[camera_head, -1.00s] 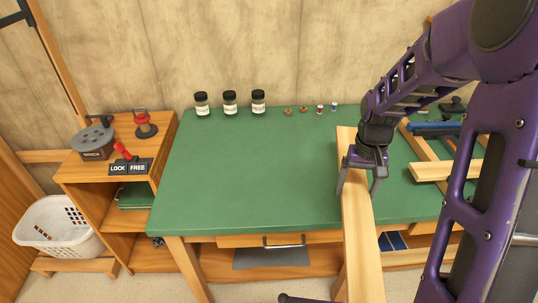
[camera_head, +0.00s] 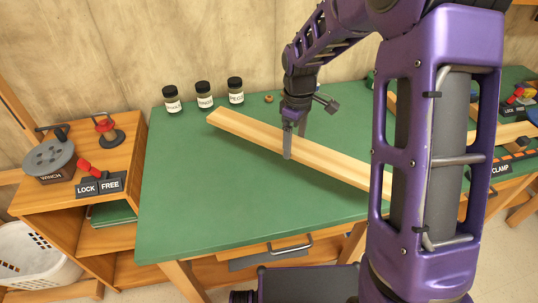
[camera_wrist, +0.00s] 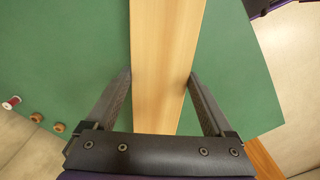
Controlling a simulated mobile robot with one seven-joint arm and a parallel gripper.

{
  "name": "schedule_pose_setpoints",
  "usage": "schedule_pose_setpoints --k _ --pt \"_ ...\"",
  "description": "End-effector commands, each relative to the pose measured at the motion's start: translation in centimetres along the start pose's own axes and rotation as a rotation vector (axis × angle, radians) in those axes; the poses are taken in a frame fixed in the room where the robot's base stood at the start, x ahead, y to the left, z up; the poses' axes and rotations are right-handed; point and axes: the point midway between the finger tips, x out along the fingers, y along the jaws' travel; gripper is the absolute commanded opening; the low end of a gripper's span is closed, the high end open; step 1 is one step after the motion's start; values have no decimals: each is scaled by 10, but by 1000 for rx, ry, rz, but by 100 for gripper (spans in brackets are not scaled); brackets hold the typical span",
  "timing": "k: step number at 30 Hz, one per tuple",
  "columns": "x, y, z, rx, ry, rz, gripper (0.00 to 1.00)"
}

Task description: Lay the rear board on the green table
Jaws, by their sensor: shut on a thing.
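A long pale wooden board (camera_head: 250,128) lies slantwise over the green table (camera_head: 210,190), its left end toward the jars and its right end hidden behind my arm. My gripper (camera_head: 295,150) is shut on it, one finger on each side, near the middle of its visible length. In the wrist view the board (camera_wrist: 166,40) runs between both fingers (camera_wrist: 160,76), with the green tabletop (camera_wrist: 65,50) below it. I cannot tell whether the board touches the table.
Three dark-lidded jars (camera_head: 204,95) stand at the table's back edge, with a small brown ring (camera_head: 268,99) beside them. Another light wooden piece (camera_head: 505,133) and a clamp label (camera_head: 501,169) show at the right. A lock/free lever (camera_head: 88,170) stands on the left shelf. The table's front left is clear.

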Motion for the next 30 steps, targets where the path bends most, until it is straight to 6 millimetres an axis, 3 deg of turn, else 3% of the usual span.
schedule_pose_setpoints --k 6,12,15,22,30 --pt "6 1 -39 -498 4 1 0" --pt "7 1 -56 -740 6 3 0" --pt "15 0 -59 -783 5 1 0" --pt "56 0 -59 -791 5 0 0" --pt "79 0 -59 -788 5 2 0"
